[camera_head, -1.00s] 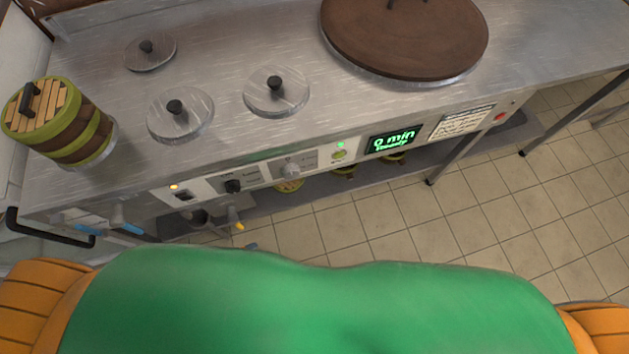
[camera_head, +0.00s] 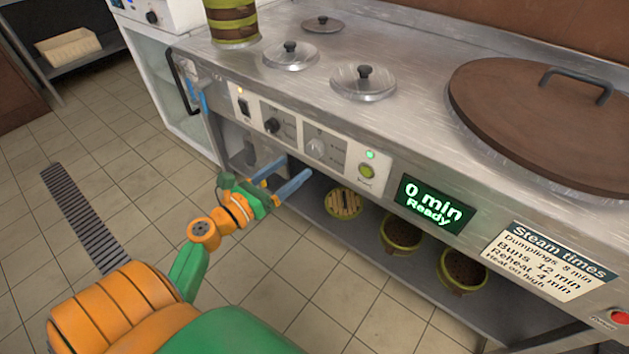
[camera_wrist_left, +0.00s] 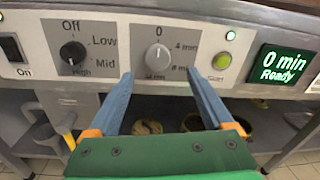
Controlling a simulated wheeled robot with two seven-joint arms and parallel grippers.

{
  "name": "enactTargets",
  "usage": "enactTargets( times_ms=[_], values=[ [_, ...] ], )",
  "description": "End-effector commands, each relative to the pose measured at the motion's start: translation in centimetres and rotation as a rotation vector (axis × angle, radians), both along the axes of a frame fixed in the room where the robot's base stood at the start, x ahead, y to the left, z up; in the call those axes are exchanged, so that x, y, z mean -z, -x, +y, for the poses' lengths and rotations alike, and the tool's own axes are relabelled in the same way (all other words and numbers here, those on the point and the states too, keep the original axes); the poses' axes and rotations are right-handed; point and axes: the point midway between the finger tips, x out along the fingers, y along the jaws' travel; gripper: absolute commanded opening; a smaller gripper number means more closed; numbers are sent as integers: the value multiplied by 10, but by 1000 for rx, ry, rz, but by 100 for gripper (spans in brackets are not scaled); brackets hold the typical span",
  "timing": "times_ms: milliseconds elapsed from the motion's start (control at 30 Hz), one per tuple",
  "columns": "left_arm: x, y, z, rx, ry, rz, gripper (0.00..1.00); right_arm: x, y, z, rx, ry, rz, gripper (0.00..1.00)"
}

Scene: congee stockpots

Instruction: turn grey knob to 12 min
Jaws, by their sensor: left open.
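The grey knob (camera_head: 316,149) is on the front panel, between the black knob and the green button. In the left wrist view the grey knob (camera_wrist_left: 158,57) has a mark pointing up toward 0, with 4 min and 8 min labels to its right and a partly legible label below. The display (camera_head: 434,203) reads "0 min Ready". My left gripper (camera_head: 289,178) is open and empty, in front of and below the panel. In the wrist view its blue fingers (camera_wrist_left: 160,85) stand on either side below the grey knob, apart from it. My right gripper is not in view.
The black knob (camera_wrist_left: 73,54) points at High. A steam times sign (camera_head: 548,262) lists buns 12 min. Steamer baskets (camera_head: 401,234) stand on the shelf below. Lids (camera_head: 363,82) lie on the counter.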

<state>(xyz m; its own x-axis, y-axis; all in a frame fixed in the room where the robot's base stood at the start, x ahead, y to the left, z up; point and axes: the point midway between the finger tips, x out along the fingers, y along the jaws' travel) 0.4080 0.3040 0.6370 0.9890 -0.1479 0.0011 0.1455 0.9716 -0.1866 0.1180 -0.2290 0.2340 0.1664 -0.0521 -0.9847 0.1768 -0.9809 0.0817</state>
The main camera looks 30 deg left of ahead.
Motion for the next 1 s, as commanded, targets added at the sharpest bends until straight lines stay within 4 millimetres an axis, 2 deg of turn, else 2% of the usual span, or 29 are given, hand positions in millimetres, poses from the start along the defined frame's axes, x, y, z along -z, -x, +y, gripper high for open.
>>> enactTargets(
  times_ms=[333,433,633,667,900,967,1000],
  values=[
    [-1,-60,-9,0,4,-3,85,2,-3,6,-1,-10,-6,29],
    [-1,-67,-10,0,4,0,85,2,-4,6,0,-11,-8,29],
    [-1,-68,-10,0,3,0,85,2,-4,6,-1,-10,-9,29],
    [-1,-68,-10,0,3,0,82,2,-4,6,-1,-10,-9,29],
    [-1,-68,-10,0,3,0,18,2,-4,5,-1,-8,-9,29],
    [-1,-68,-10,0,3,0,1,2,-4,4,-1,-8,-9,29],
    [-1,-68,-10,0,3,0,0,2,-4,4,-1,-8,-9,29]
  ],
)
